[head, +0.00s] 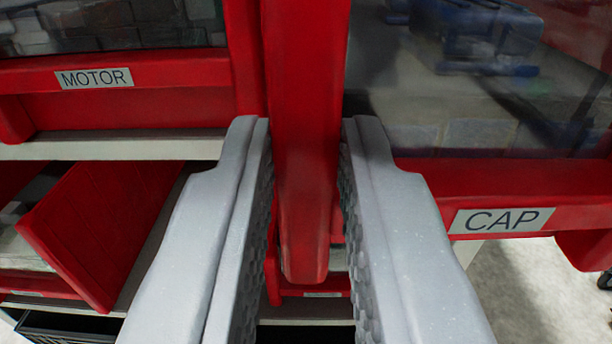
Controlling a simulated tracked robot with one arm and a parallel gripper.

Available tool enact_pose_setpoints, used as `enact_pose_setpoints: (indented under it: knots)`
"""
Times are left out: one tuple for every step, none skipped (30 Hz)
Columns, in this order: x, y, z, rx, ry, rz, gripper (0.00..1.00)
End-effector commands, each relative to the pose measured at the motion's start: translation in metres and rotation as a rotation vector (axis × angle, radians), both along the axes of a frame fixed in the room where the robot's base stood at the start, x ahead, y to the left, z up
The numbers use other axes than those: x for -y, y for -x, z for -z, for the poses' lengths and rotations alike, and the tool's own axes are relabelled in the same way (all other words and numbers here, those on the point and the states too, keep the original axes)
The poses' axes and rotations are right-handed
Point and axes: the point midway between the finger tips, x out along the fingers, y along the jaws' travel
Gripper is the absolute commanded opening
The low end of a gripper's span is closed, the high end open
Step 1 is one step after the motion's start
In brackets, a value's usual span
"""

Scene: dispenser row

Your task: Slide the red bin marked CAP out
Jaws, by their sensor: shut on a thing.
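The red bin marked CAP (500,180) fills the right side of the head view. It has a clear front window, and its white CAP label (502,220) is on the lower red rail. A thick red upright bar (306,70) stands at the bin's left edge, and its rounded lower end hangs between my fingers. My gripper (306,135) has its two grey fingers on either side of this bar and is shut on it. The inner finger pads are ridged. The fingers hide part of the bin's lower left corner.
A red bin marked MOTOR (140,78) stands close on the left, above a pale shelf edge (120,145). Below it is another red bin (100,230), tilted in view. A dark crate (65,328) shows at bottom left.

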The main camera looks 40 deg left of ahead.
Motion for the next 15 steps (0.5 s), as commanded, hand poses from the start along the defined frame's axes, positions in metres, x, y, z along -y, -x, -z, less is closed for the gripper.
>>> enact_pose_setpoints:
  knots:
    - [0.0008,0.0013,0.0005,-0.002,0.001,-0.001,0.0]
    - [0.0008,0.0019,0.0006,-0.002,0.001,-0.002,0.0]
    - [0.0006,0.0025,0.0005,-0.002,0.001,-0.003,0.0]
    - [0.0003,0.003,0.0004,-0.001,0.001,-0.004,0.0]
    - [-0.0001,0.0033,0.0004,-0.001,0.001,-0.005,0.0]
    - [-0.0007,0.0037,0.0004,-0.001,0.001,-0.007,0.0]
    - [-0.0012,0.0039,0.0004,-0.001,0.001,-0.008,0.0]
    - [-0.0018,0.0041,0.0004,-0.001,0.001,-0.009,0.0]
    - [-0.0025,0.0042,0.0004,-0.001,0.001,-0.01,0.0]
    - [-0.0031,0.0044,0.0005,-0.001,0.001,-0.011,0.0]
    - [-0.0037,0.0045,0.0005,-0.001,0.001,-0.012,0.0]
    - [-0.0043,0.0046,0.0006,-0.001,0.0,-0.013,0.0]
    - [-0.0047,0.0046,0.0006,-0.001,0.0,-0.014,0.0]
    - [-0.0051,0.0046,0.0006,-0.001,0.0,-0.014,0.19]
    - [-0.0055,0.0046,0.0006,-0.001,0.0,-0.015,0.3]
